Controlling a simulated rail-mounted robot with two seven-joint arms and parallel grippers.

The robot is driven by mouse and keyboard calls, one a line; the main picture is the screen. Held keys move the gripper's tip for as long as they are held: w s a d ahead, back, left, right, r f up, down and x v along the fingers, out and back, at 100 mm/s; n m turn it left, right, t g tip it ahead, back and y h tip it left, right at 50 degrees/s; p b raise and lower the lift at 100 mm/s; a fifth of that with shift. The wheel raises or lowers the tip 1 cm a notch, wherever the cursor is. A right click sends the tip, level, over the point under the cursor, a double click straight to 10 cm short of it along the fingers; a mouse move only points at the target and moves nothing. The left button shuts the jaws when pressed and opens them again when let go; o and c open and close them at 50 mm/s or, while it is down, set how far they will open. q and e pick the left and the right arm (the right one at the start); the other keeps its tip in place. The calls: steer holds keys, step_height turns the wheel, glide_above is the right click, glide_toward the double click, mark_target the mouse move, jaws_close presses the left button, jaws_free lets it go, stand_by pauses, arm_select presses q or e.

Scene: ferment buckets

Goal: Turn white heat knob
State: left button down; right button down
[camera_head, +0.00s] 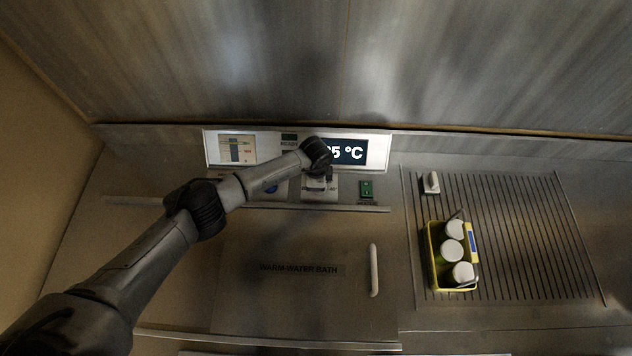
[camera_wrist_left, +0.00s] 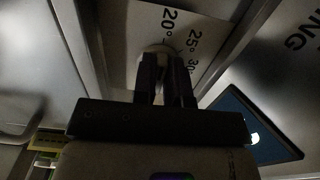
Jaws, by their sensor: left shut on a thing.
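The white heat knob (camera_wrist_left: 153,50) shows in the left wrist view on a pale dial plate (camera_wrist_left: 145,20) marked 20°, 25° and 30°. My left gripper (camera_wrist_left: 166,75) is shut on the knob, its two dark fingers hiding much of it. In the head view my left arm reaches in from the left, and the left gripper (camera_head: 318,180) is at the dial plate (camera_head: 322,195) below the display (camera_head: 350,152). The knob's pointer direction cannot be made out. My right gripper is in neither view.
The display reads "5 °C", its left part hidden by my arm. A green switch (camera_head: 366,189) sits right of the dial. A white handle (camera_head: 374,270) is on the warm water bath lid (camera_head: 300,300). A yellow carrier (camera_head: 437,275) with white-capped bottles stands on the ribbed drainboard (camera_head: 530,240).

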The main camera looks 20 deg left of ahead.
arm_select(q)
steer(key=c, duration=1.2)
jaws_free()
steer(key=shift+o, duration=0.2)
